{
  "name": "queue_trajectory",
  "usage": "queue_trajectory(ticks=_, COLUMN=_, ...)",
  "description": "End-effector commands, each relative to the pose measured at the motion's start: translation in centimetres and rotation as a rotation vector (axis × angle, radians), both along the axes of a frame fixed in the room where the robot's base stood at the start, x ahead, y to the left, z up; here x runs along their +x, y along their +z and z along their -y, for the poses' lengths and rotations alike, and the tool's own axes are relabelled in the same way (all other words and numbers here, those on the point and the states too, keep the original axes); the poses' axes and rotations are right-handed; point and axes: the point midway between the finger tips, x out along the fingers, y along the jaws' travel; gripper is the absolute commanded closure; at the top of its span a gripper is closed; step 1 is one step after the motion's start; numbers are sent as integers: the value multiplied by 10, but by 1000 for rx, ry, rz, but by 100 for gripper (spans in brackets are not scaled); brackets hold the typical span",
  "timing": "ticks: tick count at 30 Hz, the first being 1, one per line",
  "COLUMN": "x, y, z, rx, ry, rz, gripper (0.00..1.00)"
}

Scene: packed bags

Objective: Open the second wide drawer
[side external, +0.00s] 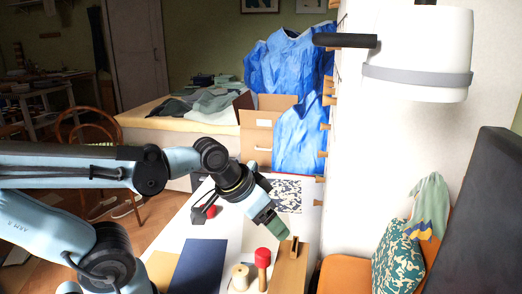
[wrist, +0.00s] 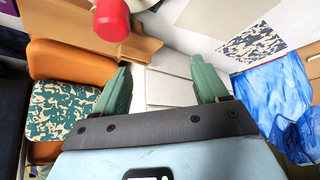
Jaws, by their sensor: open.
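White panels with thin straight seams, which look like wide drawer fronts (wrist: 170,90), show between my fingers in the wrist view. They lie below the edge of the white top. No handle can be made out, and which panel is the second drawer is not clear. The side external view hides these fronts. My gripper (wrist: 160,64) has its two green fingers spread wide with nothing between them. In the side external view my gripper (side external: 275,225) points down near the right edge of the white top, close to a wooden block (side external: 289,268). Contact with any drawer cannot be told.
A red-headed mallet (side external: 263,258), a cream spool (side external: 240,277) and a navy sheet (side external: 198,268) are on the white top. A patterned sheet (side external: 288,193) lies farther back. Orange seating with a patterned cushion (side external: 397,255) is at right. Blue plastic (side external: 300,140) hangs behind.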

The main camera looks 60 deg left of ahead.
Motion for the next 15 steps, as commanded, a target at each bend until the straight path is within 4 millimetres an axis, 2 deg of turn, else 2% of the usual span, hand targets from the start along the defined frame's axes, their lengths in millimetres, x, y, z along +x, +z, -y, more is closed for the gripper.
queue_trajectory(ticks=1, x=0, y=0, z=-2, rx=-30, ry=24, rz=-44, gripper=35)
queue_trajectory(ticks=5, x=-3, y=-2, z=-4, rx=-170, ry=93, rz=-214, gripper=54)
queue_trajectory(ticks=10, x=8, y=7, z=-4, rx=-406, ry=151, rz=-375, gripper=54)
queue_trajectory(ticks=15, x=44, y=19, z=-14, rx=-643, ry=181, rz=-394, gripper=54)
